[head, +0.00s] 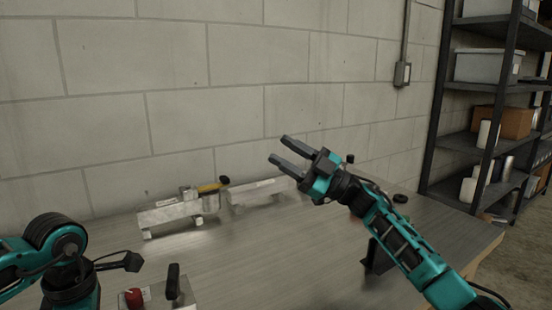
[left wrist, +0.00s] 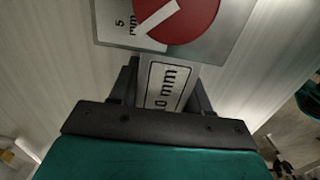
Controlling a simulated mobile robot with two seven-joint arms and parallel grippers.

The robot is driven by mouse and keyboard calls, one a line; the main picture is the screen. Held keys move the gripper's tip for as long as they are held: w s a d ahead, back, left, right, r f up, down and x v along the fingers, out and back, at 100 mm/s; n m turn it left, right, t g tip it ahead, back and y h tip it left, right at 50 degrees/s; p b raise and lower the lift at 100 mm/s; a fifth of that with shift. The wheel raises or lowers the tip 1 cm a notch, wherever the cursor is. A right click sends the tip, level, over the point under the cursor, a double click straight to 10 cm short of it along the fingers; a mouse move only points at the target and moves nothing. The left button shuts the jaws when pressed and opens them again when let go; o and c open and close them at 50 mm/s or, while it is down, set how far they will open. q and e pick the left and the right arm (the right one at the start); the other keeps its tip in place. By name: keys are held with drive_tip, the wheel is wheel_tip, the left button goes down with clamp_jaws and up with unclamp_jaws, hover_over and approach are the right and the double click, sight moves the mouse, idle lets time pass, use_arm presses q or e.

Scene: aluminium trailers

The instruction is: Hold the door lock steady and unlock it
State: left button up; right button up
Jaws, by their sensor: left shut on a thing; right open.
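The door lock shows in the left wrist view as a metal plate (left wrist: 225,48) with a round red knob (left wrist: 190,18) crossed by a white bar. In the head view its red knob (head: 133,298) is at the bottom edge, beside an upright black handle (head: 173,282). My left gripper (left wrist: 166,88) is shut on a narrow labelled part of the lock, just below the knob in the wrist view. My right gripper (head: 278,150) is open and empty, raised over the table's right half, well apart from the lock.
An aluminium block (head: 170,217) with a yellow-handled part (head: 210,188) sits near the wall, beside another pale metal block (head: 255,194). The grey table (head: 260,265) is bare in the middle. A dark shelf rack (head: 440,120) with bins stands at the right.

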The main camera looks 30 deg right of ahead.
drive_tip(key=shift+a, duration=0.1)
drive_tip(key=shift+c, duration=1.4)
drive_tip(key=n+g+h, duration=1.6)
drive_tip(key=g, duration=0.1)
hover_over(172, 276)
drive_tip(key=f, duration=0.1)
wheel_tip(172, 276, down, 12)
drive_tip(key=shift+c, duration=0.4)
clamp_jaws()
